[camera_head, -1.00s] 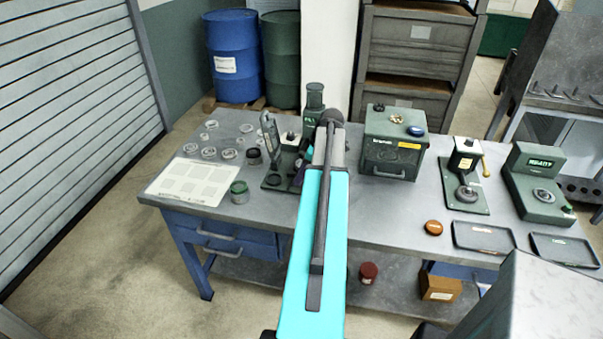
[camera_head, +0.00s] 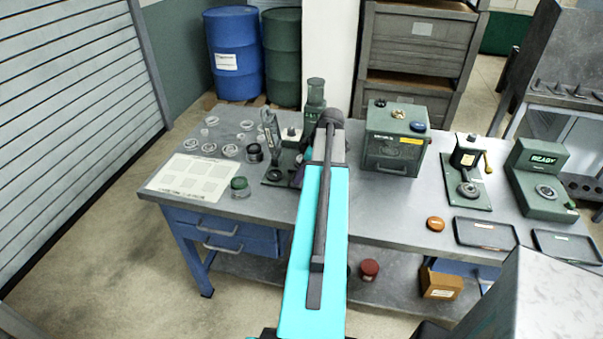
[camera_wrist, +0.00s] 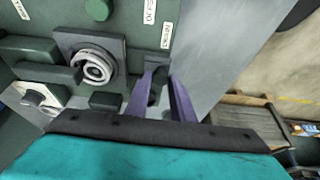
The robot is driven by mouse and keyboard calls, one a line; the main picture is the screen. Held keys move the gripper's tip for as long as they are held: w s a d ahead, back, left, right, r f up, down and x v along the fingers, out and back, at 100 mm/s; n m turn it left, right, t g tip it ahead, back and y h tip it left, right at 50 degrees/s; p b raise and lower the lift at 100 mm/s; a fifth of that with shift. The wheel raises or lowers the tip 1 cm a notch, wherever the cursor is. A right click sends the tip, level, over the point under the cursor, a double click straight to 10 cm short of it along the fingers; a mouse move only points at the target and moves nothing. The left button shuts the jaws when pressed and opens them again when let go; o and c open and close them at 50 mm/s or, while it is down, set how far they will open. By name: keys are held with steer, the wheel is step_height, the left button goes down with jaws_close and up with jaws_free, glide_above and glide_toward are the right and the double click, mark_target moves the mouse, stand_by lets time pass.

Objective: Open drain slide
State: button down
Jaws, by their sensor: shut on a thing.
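The green grinder (camera_head: 315,93) stands on the bench behind my arm, partly hidden by it. In the wrist view its green body (camera_wrist: 125,60) fills the upper left, with a square block holding a metal ring (camera_wrist: 95,67) and small white labels. My gripper (camera_wrist: 160,85) has purple fingers at the right edge of this body. The fingers are on either side of a small dark piece, likely the drain slide (camera_wrist: 156,90), and are shut on it. How far the slide is out cannot be told. In the head view only a bit of purple shows beside my arm.
A green box with a handle (camera_head: 393,150) stands right of my arm. Further right are a press with a yellow handle (camera_head: 467,180), a green unit showing READY (camera_head: 540,180) and two dark trays (camera_head: 485,233). Rings and a white sheet (camera_head: 200,178) lie at left.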

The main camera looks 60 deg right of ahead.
steer(key=c, duration=1.5)
jaws_free()
steer(key=shift+r, duration=0.1)
steer(key=b+v, duration=0.3)
steer(key=v, duration=1)
steer(key=shift+s+r+b, duration=0.1)
steer(key=shift+r+b, duration=0.2)
steer(key=shift+b, duration=0.1)
